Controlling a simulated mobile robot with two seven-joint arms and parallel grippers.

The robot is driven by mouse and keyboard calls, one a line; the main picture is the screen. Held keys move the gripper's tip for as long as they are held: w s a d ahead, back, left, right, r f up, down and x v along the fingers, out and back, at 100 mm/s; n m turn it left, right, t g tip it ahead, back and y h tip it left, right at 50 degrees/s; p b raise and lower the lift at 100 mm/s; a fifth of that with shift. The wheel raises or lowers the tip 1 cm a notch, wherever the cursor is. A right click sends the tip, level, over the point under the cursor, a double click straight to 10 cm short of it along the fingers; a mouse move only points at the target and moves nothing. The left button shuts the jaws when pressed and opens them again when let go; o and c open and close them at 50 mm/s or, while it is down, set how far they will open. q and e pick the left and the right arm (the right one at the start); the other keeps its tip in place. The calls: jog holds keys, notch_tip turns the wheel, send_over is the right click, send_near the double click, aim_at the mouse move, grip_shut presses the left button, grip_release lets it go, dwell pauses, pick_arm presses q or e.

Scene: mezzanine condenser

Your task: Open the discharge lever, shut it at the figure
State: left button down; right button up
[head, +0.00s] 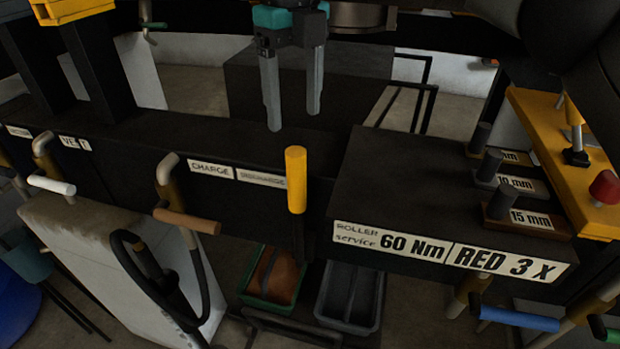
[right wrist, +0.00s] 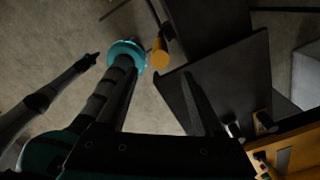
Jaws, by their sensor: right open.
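The discharge lever (head: 296,180) has a yellow handle that stands upright in the head view, just right of the DISCHARGE label (head: 262,178) on the dark beam. The round end of a yellow handle (right wrist: 159,58) also shows in the right wrist view, between my fingers in the picture. My right gripper (head: 293,118) is open and empty, with its fingers pointing down above and behind the lever handle in the head view. It does not appear to touch the handle. My left gripper is not in view. I see no readout showing a changing figure.
A brown-handled lever (head: 187,220) is left of the discharge lever, near the CHARGE label (head: 210,168). A dark box (head: 400,200) reading "60 Nm" and "RED 3 X" stands close right. A green bin (head: 245,297) and a grey bin (head: 350,321) sit below.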

aim_at(298, 186)
jog(key=shift+d+f, duration=0.2)
jog(key=shift+f, duration=0.05)
notch_tip(298, 186, down, 15)
jog(key=shift+a+r+p, duration=0.15)
jog(key=shift+r+p, duration=0.05)
jog(key=shift+p, duration=0.4)
grip_shut()
dwell(1.0)
